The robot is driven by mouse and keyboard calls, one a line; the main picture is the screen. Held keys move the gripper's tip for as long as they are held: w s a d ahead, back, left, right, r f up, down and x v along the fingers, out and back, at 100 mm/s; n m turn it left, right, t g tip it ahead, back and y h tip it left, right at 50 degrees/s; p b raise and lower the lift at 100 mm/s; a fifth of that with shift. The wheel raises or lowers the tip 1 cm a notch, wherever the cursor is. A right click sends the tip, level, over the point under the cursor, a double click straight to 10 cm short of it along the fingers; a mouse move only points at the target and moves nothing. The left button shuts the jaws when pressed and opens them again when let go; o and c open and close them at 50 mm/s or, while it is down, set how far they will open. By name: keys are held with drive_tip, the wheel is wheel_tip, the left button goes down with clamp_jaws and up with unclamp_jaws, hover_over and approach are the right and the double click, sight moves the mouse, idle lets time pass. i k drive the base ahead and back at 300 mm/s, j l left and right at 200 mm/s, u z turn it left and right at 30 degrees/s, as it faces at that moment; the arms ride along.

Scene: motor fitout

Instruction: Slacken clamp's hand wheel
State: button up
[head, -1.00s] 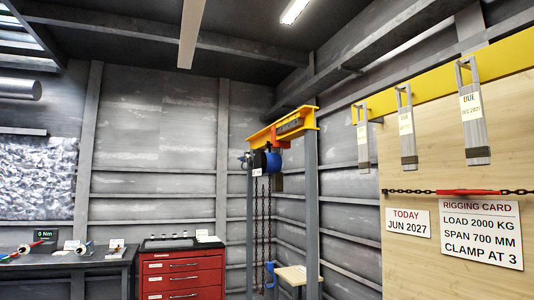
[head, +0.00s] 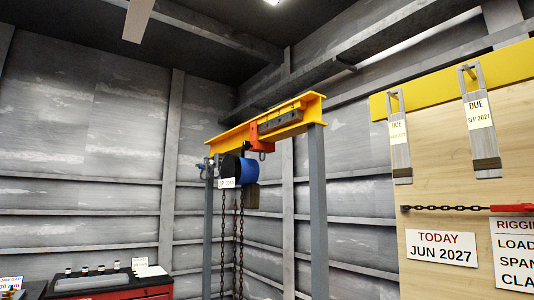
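In the head view a yellow overhead beam (head: 230,138) rests on grey posts. An orange clamp (head: 261,137) sits on the beam, with a hook or shackle under it. A blue and black hoist (head: 240,170) with a small tag hangs below the beam, left of the clamp, and chains (head: 240,240) drop from it. A small blue and grey part (head: 207,168) shows at the beam's left end. I cannot clearly make out which part is the hand wheel. My gripper is not in view.
A wooden board (head: 435,200) at right carries grey slings (head: 480,125) with due tags, a chain with a red part, and signs. One sign (head: 441,246) reads TODAY JUN 2027. A red cabinet (head: 145,293) stands at lower left. A grey post (head: 318,210) supports the beam.

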sight(246, 145)
drive_tip(key=i+j+u, duration=0.15)
drive_tip(key=i+j, duration=0.45)
drive_tip(key=i+j+z, duration=0.15)
drive_tip(key=z, duration=0.25)
drive_tip(key=i+j+z, duration=0.2)
drive_tip(key=z, duration=0.2)
drive_tip(key=i+j+z, duration=0.15)
drive_tip(key=j, duration=0.35)
drive_tip(key=i+j+z, duration=0.15)
drive_tip(key=j, duration=0.3)
drive_tip(key=j+z, duration=0.15)
drive_tip(key=j, duration=0.35)
drive_tip(key=i+j+z, duration=0.15)
drive_tip(key=j, duration=0.4)
